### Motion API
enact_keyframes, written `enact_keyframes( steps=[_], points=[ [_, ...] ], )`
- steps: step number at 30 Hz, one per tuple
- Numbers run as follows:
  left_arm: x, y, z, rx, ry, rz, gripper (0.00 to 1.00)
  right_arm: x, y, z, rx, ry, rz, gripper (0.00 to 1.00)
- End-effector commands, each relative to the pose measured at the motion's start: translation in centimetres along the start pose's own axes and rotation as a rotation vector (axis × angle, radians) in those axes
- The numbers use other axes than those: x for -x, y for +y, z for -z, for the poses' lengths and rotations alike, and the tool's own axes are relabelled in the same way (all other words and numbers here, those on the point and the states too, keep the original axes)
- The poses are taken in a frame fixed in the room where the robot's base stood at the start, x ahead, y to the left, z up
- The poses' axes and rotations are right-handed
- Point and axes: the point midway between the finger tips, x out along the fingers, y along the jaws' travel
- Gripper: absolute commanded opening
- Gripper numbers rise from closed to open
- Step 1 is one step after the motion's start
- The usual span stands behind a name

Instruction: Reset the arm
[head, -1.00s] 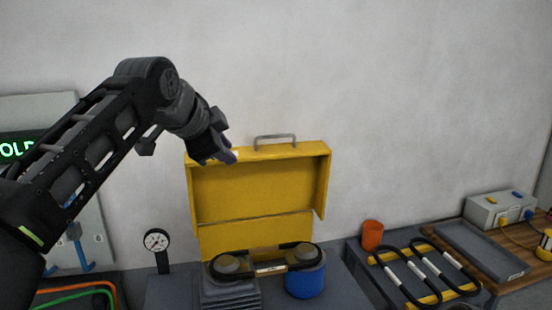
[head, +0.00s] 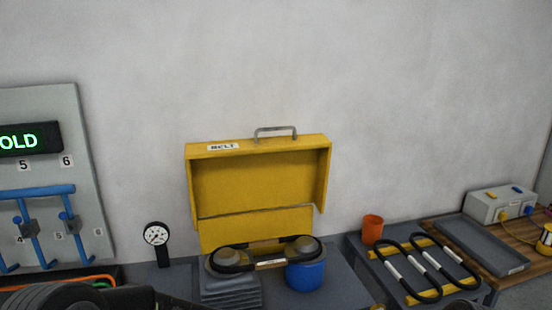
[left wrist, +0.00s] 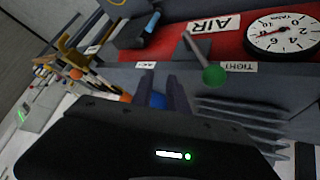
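My left arm shows only as dark links along the bottom left edge of the head view. Its gripper is outside that view. In the left wrist view my left gripper (left wrist: 162,92) has its two dark fingers apart, with a blue patch visible between them. I see nothing clearly held. My right gripper is in neither view.
A yellow box (head: 318,180) with its lid up stands against the wall. Before it, a black belt (head: 270,262) runs over two round pieces, near a blue cylinder (head: 305,276). A gauge (head: 156,236) stands left; an orange cup (head: 372,229) stands right. A green-knobbed lever (left wrist: 214,75) shows in the wrist view.

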Motion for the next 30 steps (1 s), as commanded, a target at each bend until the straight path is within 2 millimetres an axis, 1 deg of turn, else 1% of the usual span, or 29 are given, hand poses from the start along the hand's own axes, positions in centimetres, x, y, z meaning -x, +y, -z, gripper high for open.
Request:
enact_keyframes(
  steps=[1,2,3,5,6,8,9,11,12,15,18,20,30],
  points=[
    [-1.2,-0.6,-4.8,0.067,-0.050,0.003,0.19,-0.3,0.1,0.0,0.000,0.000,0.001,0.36],
    [-1.6,-0.8,-7.2,0.106,-0.075,0.007,0.19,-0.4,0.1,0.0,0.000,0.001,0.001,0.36],
    [-1.9,-1.0,-10.5,0.156,-0.109,0.012,0.19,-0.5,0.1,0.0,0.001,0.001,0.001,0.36],
    [-2.1,-1.2,-15.5,0.229,-0.163,0.022,0.19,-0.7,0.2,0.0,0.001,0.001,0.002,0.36],
    [-2.0,-1.3,-18.8,0.275,-0.201,0.029,0.19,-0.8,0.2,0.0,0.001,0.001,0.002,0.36],
    [-1.5,-1.1,-23.8,0.337,-0.265,0.040,0.19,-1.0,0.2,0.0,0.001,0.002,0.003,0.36],
    [-0.9,-1.0,-26.8,0.374,-0.308,0.047,0.19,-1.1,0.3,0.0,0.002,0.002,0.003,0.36],
    [0.1,-0.5,-31.0,0.414,-0.373,0.052,0.19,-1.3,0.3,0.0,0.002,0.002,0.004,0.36],
    [0.8,-0.1,-33.4,0.438,-0.417,0.054,0.19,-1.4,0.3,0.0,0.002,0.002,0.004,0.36],
    [2.4,0.8,-38.1,0.488,-0.511,0.053,0.19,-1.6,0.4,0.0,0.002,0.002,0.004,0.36],
    [3.1,1.1,-41.0,0.534,-0.566,0.055,0.19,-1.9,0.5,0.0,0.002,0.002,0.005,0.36],
    [3.1,0.9,-41.8,0.557,-0.578,0.059,0.19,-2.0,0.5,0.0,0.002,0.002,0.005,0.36],
    [3.1,0.6,-41.8,0.564,-0.576,0.062,0.19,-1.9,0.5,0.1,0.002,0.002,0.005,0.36]
  ],
)
